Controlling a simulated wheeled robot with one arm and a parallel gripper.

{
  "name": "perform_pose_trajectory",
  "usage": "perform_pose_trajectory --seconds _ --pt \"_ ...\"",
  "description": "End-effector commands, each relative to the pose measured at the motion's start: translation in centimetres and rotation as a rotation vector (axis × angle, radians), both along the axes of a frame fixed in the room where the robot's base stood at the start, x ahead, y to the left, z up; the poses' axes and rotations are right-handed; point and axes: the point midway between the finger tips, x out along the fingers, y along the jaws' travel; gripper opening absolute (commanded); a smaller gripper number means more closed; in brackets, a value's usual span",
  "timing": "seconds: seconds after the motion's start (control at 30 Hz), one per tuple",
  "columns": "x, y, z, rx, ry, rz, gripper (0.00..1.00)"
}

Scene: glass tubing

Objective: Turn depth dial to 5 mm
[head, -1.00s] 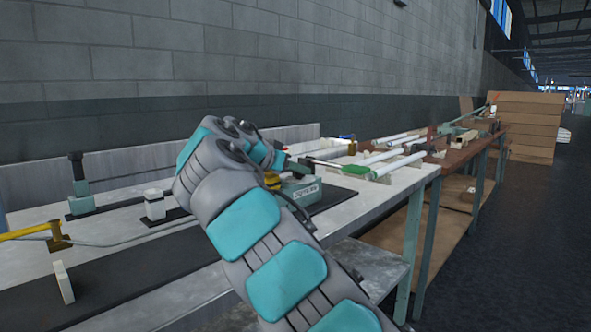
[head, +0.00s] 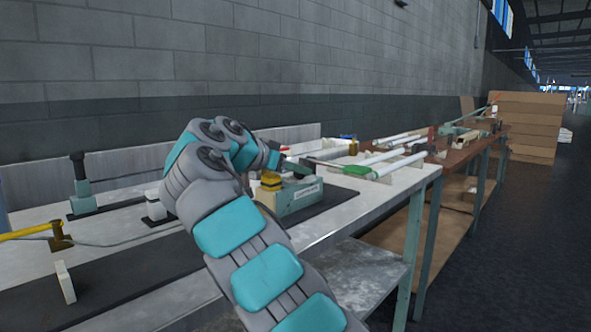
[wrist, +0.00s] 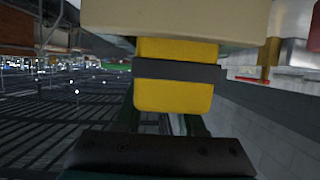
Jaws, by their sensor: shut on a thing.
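A grey-green box with a white label (head: 296,201) stands on the dark mat. A yellow block with a dark band (head: 270,182) sits at its left end; in the wrist view this yellow block (wrist: 172,98) hangs upside down below a pale body and covers the middle of the picture. My gripper (head: 303,168) is at the top of the labelled box, just behind and right of the yellow block. It is shut on what seems to be the depth dial. The fingertips and the dial are mostly hidden, and no dial marks can be read.
A white block (head: 154,207) stands left of my arm, with a green-grey post stand (head: 81,188) behind it. A yellow-handled tool (head: 30,231) and a small white plate (head: 65,282) are at the left. White tubes (head: 395,154) lie on racks to the right.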

Motion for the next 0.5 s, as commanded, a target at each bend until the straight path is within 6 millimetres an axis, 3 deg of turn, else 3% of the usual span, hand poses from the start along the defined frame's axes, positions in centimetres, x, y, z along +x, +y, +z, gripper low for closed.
perform_pose_trajectory --seconds 0.23,0.27,0.5 --pt "0.01 0.02 -0.11 0.001 0.002 0.0 0.0" --pt "0.0 0.02 -0.11 0.001 0.002 0.0 0.42" --pt "0.0 0.02 -0.05 0.0 0.001 0.0 0.69"
